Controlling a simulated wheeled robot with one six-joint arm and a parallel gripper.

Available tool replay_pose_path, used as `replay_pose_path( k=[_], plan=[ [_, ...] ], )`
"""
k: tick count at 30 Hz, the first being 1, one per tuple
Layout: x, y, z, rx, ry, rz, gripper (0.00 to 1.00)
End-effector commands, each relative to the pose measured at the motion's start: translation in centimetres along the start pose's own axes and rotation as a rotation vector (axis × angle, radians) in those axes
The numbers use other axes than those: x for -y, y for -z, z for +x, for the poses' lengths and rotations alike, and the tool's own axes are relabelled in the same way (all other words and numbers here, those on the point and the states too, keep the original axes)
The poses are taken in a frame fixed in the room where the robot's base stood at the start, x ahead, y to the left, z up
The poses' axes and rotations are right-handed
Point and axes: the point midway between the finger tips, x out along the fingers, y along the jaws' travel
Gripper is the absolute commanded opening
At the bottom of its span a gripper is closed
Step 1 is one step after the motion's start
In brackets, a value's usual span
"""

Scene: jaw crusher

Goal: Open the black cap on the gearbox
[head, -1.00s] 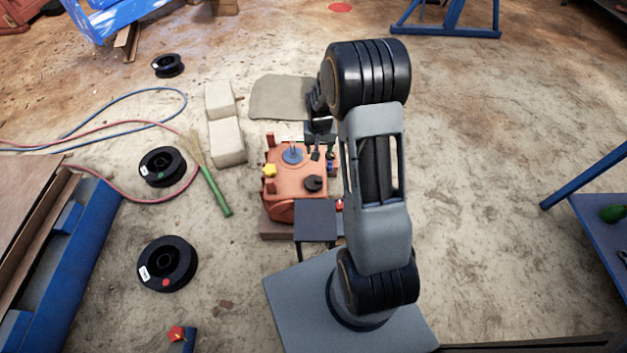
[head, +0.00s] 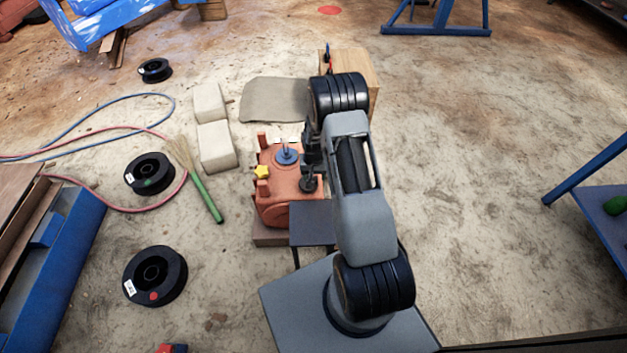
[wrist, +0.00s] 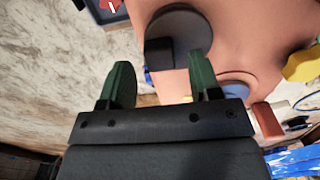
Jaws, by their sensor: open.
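The orange-red gearbox (head: 278,190) stands on a low base in front of my arm, left of it. The round black cap (head: 309,184) is on its top, near the right front edge. The wrist view shows the cap (wrist: 181,33) with a raised black block at its side, just beyond the fingertips. My gripper (wrist: 160,78) is open, with two green fingers apart and nothing between them. The right finger points toward the cap and the left one is over the floor side. In the head view the gripper is largely hidden by the arm.
A yellow knob (head: 262,172) and a blue round part (head: 287,155) are also on the gearbox top. A dark small table (head: 313,224) stands at its front. A green-handled brush (head: 206,197) lies left. A wooden box (head: 361,75) stands behind my arm.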

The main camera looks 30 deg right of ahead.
Motion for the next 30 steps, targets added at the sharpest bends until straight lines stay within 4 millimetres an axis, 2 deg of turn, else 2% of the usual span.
replay_pose_path(
  k=[1,6,17,30],
  plan=[
    [0.0,0.0,0.7,0.001,0.0,0.0,0.57],
    [0.0,0.0,1.6,0.001,0.0,0.001,0.57],
    [0.0,0.0,1.8,0.0,0.0,0.001,0.57],
    [0.0,0.0,1.7,0.0,0.0,0.0,0.15]
  ],
)
